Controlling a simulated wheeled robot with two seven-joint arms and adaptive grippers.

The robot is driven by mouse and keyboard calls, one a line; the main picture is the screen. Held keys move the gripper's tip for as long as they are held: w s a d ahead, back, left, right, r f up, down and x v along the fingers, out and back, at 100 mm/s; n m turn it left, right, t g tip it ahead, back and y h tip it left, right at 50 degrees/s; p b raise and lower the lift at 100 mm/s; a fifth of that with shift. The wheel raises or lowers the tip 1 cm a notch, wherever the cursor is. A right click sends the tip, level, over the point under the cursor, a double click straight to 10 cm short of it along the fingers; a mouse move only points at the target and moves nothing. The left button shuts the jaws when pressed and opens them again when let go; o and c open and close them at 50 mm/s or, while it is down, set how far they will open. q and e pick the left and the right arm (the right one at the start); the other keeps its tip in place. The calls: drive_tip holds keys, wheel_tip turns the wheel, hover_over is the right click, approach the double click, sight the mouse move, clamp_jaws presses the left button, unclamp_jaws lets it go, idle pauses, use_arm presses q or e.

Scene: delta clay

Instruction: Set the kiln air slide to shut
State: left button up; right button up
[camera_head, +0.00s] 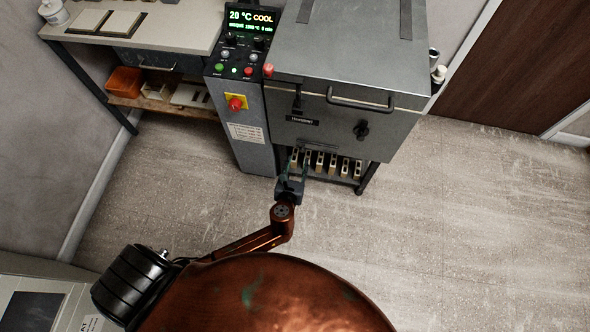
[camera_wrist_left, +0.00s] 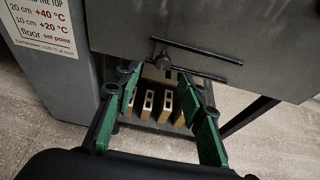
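The kiln (camera_head: 345,70) is a grey box on a dark stand. In the left wrist view its lower face (camera_wrist_left: 215,25) carries two thin dark rails, with a small dark knob (camera_wrist_left: 162,60) near their left end; this looks like the air slide. Its shut and open marks cannot be read. My left gripper (camera_head: 298,158) is in front of the kiln's lower edge. In the left wrist view its green fingers (camera_wrist_left: 160,75) are spread, with the knob just beyond and between the tips. Whether they touch it cannot be told. My right gripper is out of view.
Several pale bricks (camera_head: 320,163) stand on the shelf under the kiln. The control cabinet (camera_head: 246,138) with a red stop button (camera_head: 236,104) stands close on the left. The floor right is clear.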

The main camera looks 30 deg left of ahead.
use_arm(q)
drive_tip(key=shift+v, duration=2.15)
